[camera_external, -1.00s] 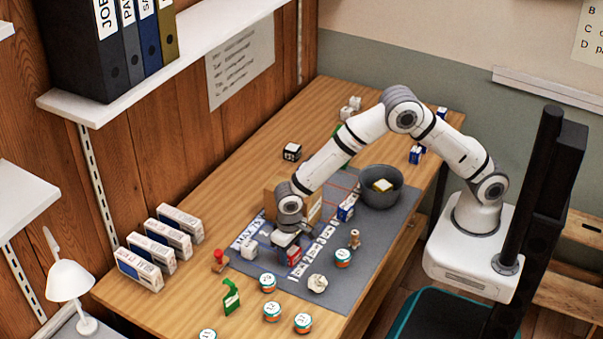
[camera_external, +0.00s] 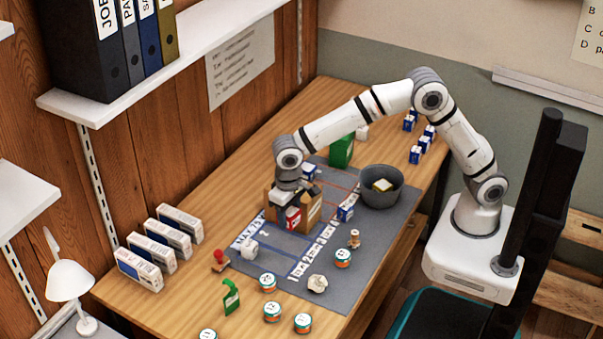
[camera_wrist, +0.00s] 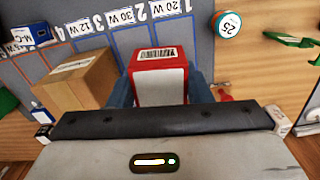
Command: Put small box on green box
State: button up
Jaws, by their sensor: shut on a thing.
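My gripper (camera_external: 287,208) is shut on a small red box with a white face (camera_external: 293,218), held in front of the brown cardboard box. In the wrist view the small red box (camera_wrist: 158,78) sits between the fingers, its barcode label showing. The green box (camera_external: 341,151) stands upright farther back on the table, beyond the cardboard box and partly behind my arm. A green piece at the left edge of the wrist view may be this box; too little shows to tell.
The cardboard box (camera_external: 312,213) stands right beside the held box. A grey bowl (camera_external: 380,196) stands on the grey mat (camera_external: 330,285) to the right. A blue-white box (camera_external: 345,213), a white cube (camera_external: 249,247) and several round tins lie nearer. Blue-white boxes stand at the back right.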

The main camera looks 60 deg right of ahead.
notch_tip(320, 180, up, 12)
jog(key=r, duration=0.1)
jog(key=w+d+m+p, duration=0.1)
jog(key=w+d+m, duration=0.35)
jog(key=d, duration=0.65)
jog(key=w+d+m+p, duration=0.1)
jog(key=w+d+m, duration=0.3)
jog(key=d, duration=0.7)
jog(key=m+p, duration=0.3)
jog(key=m, duration=0.5)
send_over(342, 147)
jog(key=w+d, duration=0.2)
jog(key=d, duration=0.2)
notch_tip(342, 147, down, 11)
jog(key=shift+d+f, duration=0.1)
jog(key=shift+d, duration=0.05)
jog(key=shift+w+f, duration=0.1)
jog(key=shift+f, duration=2.25)
jog(key=o, duration=1)
